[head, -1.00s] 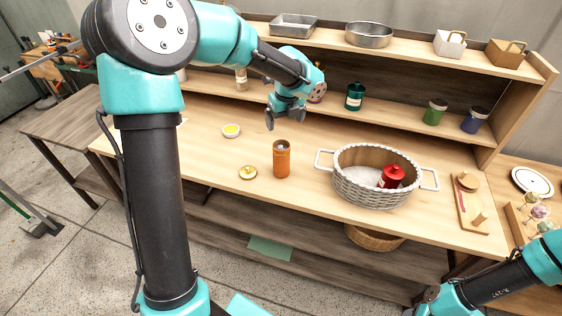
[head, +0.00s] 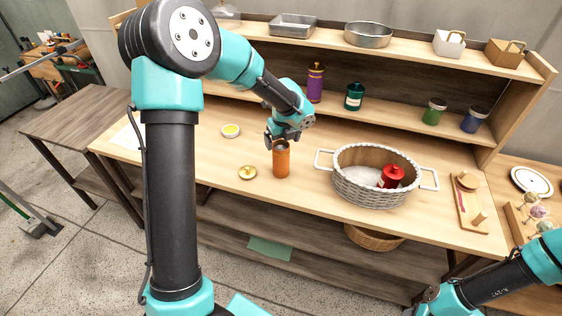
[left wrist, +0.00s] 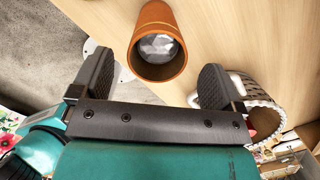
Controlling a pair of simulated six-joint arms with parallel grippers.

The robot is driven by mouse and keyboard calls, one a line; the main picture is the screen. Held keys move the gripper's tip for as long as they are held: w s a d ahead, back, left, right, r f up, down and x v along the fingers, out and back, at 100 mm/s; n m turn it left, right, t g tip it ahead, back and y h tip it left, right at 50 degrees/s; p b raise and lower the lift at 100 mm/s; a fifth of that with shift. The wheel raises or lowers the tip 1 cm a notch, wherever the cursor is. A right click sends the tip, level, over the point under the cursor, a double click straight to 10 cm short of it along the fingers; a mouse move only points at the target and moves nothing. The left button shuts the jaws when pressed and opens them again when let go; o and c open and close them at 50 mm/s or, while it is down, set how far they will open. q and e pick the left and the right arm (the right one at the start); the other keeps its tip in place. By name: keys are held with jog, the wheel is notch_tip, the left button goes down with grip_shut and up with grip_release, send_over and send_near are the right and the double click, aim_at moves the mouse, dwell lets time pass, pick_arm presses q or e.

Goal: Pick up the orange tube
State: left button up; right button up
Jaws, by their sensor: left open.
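The orange tube (head: 281,161) stands upright and open-topped on the wooden table, left of the wicker basket. It also shows in the left wrist view (left wrist: 148,28), ahead of my fingers, with something pale grey and faceted inside. My left gripper (head: 282,139) is open just above and behind the tube's top in the head view. In the left wrist view its two fingers (left wrist: 157,82) are spread wide, with the tube's open end beyond and between them. They do not appear to grip it. My right arm enters at the lower right of the head view; its gripper is not seen.
A brass-coloured lid (head: 247,172) and a small white dish with yellow (head: 231,130) lie left of the tube. The white wicker basket (head: 365,190) holds a red canister (head: 391,176). Purple (head: 315,83) and teal (head: 354,97) canisters stand on the shelf behind.

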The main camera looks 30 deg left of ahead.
aim_at(281, 149)
pick_arm(q)
jog(key=f, duration=0.5)
jog(key=shift+a, duration=0.35)
jog(key=c, duration=1.2)
jog(key=shift+w, duration=0.1)
jog(key=shift+r, duration=1.6)
jog(key=shift+d+r, duration=0.1)
jog(key=shift+r, duration=0.1)
jog(key=s+d+r, duration=0.1)
jog(key=s+d, duration=0.7)
jog(key=s, duration=0.5)
jog(key=shift+s+r, duration=0.2)
jog(key=shift+s, duration=0.15)
jog(key=shift+d, duration=0.1)
